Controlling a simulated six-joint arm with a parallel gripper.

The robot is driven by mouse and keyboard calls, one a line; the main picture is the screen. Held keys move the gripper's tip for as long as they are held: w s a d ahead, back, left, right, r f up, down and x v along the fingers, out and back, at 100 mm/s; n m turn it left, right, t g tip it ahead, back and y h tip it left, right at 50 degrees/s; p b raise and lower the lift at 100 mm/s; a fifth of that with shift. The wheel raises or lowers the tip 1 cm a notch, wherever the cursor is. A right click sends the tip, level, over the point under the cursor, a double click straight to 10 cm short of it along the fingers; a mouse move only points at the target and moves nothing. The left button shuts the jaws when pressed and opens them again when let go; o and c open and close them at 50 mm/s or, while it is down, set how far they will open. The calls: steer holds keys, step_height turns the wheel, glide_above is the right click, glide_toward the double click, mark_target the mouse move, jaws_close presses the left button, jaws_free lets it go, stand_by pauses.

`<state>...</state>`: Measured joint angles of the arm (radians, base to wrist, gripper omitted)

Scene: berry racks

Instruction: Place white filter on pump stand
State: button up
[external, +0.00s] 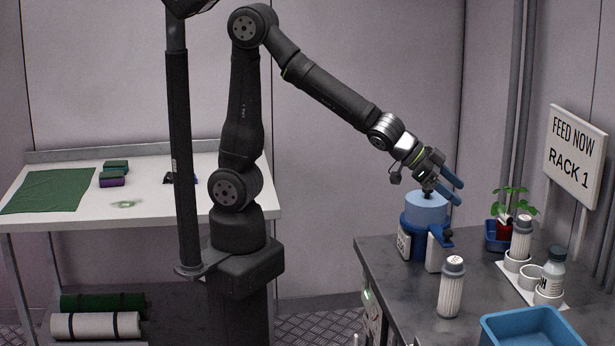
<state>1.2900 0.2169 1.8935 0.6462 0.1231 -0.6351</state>
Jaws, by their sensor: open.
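A white ribbed filter (450,292) with a grey cap stands upright on the dark bench. A second, similar white filter (521,240) stands upright in a white cup at the right. A blue unit (410,222) with a light blue round top and white panels stands near the bench's back left; it looks like the pump stand, though I cannot be sure. My gripper (457,191) is open, with its blue fingers spread just above and to the right of the round top. No filter is between the fingers. Whether they touch the unit is unclear.
A white cup holder (515,284) carries an empty cup and a grey-capped bottle (550,275). A potted plant (513,200) stands behind it. A blue bin (530,322) is at the front right. A sign (574,150) reads "FEED NOW RACK 1". A white table (150,208) is at the left.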

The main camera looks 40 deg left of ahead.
steer(key=s+a+f+m+g+h, duration=0.1)
steer(key=s+a+m+g+h, duration=0.45)
steer(key=a, duration=0.55)
steer(key=g+y, duration=0.1)
glide_toward(459, 286)
step_height(459, 286, down, 3)
steer(key=w+d, duration=0.2)
steer(key=d, duration=0.1)
steer(key=shift+x, duration=3.2)
steer(key=c, duration=1.2)
steer(key=shift+o, duration=0.2)
steer(key=shift+r, duration=0.1)
